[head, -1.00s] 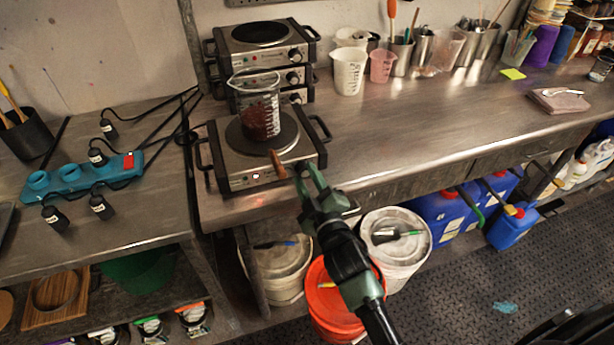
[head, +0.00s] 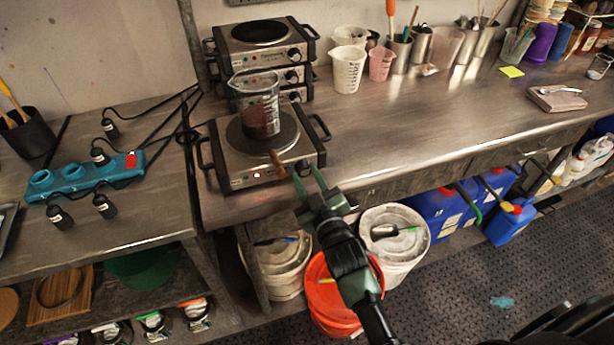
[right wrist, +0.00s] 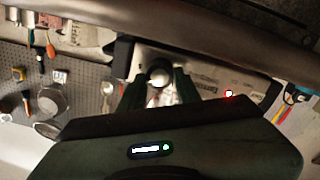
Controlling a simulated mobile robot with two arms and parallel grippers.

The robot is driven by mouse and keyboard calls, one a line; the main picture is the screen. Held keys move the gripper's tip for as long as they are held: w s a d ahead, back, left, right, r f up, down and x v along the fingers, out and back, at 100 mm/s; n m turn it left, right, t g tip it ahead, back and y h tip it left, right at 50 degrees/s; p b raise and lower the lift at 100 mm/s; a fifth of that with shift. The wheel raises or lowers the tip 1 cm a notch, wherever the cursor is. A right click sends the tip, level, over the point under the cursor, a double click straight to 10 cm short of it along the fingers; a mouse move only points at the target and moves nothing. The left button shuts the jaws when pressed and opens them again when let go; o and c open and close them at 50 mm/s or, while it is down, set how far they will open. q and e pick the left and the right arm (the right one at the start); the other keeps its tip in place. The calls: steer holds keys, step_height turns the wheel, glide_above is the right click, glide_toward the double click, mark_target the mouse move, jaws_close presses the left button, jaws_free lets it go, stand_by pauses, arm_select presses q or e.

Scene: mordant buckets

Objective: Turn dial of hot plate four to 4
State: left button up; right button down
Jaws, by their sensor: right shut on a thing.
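A hot plate (head: 231,163) stands at the front left of the steel bench with a red light lit on its front panel. The right wrist view shows the gripper (right wrist: 157,92) shut on the round dial (right wrist: 159,74). The dial's marks are too small to read. My left gripper is not in view.
Stacked hot plates (head: 262,45) stand behind. A blue power strip (head: 85,177) with black plugs lies on the left table. White measuring cups (head: 348,70) stand at the back. An orange bucket (head: 330,300) and white buckets are below the bench edge. The bench's middle is clear.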

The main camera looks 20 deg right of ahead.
steer(key=shift+f, duration=0.2)
steer(key=c, duration=1)
jaws_free()
steer(key=shift+r, duration=0.1)
steer(key=shift+s, duration=0.15)
steer(key=s+b, duration=0.1)
steer(key=s, duration=0.6)
steer(key=shift+s+d, duration=0.15)
steer(key=shift+s, duration=0.15)
